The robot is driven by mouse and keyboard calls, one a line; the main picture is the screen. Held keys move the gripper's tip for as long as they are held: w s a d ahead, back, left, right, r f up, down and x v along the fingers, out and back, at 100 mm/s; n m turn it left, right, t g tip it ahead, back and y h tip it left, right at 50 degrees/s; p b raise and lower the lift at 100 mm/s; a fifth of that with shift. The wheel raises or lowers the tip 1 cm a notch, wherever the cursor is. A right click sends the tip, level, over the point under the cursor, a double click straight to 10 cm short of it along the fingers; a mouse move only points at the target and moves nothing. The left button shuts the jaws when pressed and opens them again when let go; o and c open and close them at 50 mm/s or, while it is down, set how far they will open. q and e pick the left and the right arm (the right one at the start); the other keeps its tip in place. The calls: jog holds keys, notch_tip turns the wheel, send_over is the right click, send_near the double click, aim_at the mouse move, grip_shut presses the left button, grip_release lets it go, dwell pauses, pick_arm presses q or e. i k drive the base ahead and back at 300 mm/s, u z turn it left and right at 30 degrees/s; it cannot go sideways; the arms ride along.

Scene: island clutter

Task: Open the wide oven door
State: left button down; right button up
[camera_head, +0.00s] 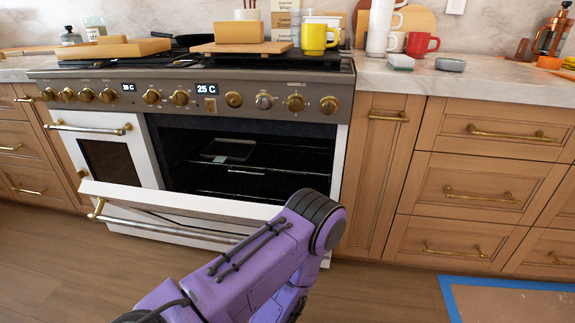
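The wide oven door (150,199) is hinged down and stands partly open, tilted out toward me. Its top edge is well below the top of the oven opening, and its brass-ended bar handle (165,228) is on the front face. The oven's dark cavity (235,160) shows above it, with wire racks and a small tray inside. One purple arm of mine crosses in front of the right end of the door and hides that end with part of the handle. No gripper fingers show; whether the arm touches the door cannot be told.
The range (330,89) has a narrow oven door (108,160) at left, which is shut. Boards, a yellow mug (316,39) and a red mug (421,44) crowd the top and counter. Drawers flank the range. A blue-edged mat (510,300) lies at lower right; floor at left is clear.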

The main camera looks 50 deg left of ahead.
aim_at(240, 219)
jog(key=z, duration=0.95)
jog(key=i, duration=0.7)
jog(key=u, duration=3.3)
